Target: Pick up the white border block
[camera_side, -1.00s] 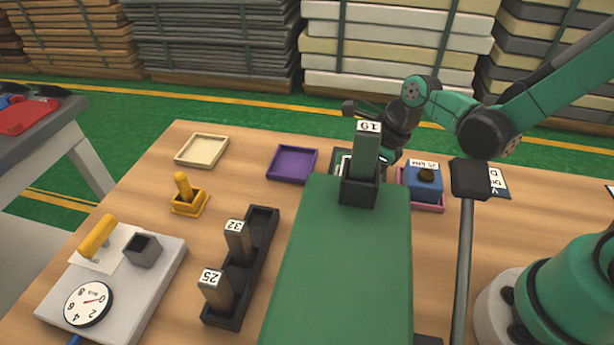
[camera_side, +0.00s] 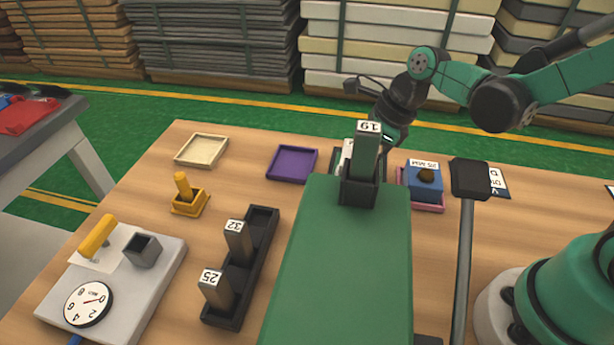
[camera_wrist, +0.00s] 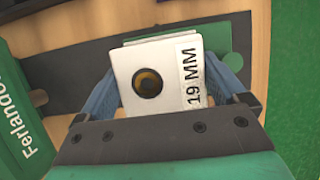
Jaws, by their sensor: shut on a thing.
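The white block (camera_wrist: 185,88) has a round dark hole with an amber centre and a "19 MM" label. It fills the middle of the wrist view. My gripper (camera_wrist: 165,82) is shut on it, one blue finger on each side. In the side view, a small white part of the block (camera_side: 347,150) shows behind the upright green block marked 19 (camera_side: 365,155), which hides most of it and my fingers. I cannot tell whether the block is clear of the tray.
The large green block (camera_side: 345,270) stands in front. A blue block (camera_side: 424,182) sits in a pink tray (camera_side: 436,207) to the right. The purple tray (camera_side: 293,165) and cream tray (camera_side: 202,150) are empty at left. A dark lamp-like head on a post (camera_side: 468,180) stands at right.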

